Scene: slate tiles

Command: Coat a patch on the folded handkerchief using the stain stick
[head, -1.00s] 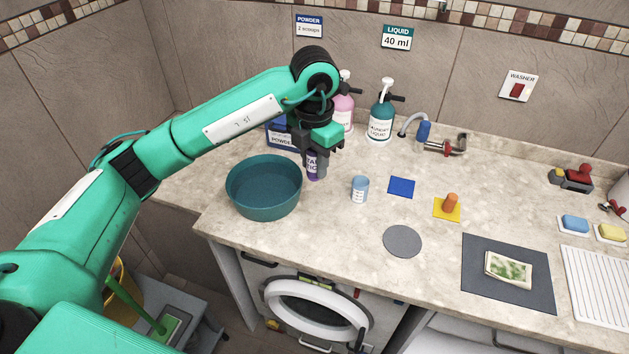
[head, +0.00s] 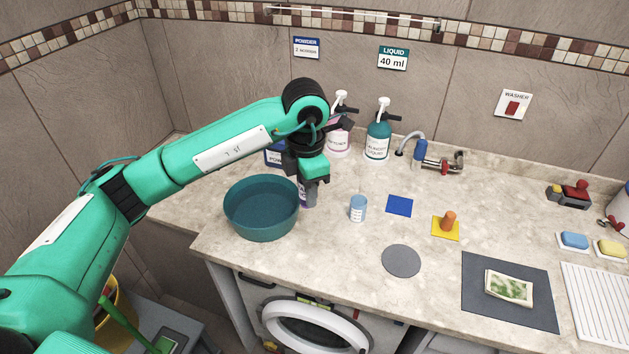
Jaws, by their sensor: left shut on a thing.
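The stain stick (head: 307,197) is a purple and grey tube just right of the teal basin. My left gripper (head: 304,180) points down and is shut on its upper part. The stick looks upright; whether its base touches the counter I cannot tell. The jaws hide much of it. The folded handkerchief (head: 510,286) is a cream pad with green blotches, lying on a dark grey mat (head: 479,308) at the right, well away from the gripper. My right gripper is not in view.
The teal basin (head: 248,231) stands close left of the stick. A pink-labelled pump bottle (head: 338,142) and a teal one (head: 378,139) stand behind. A blue-white cup (head: 358,208), blue square (head: 400,205), orange peg (head: 448,221) and grey disc (head: 401,261) lie between stick and mat.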

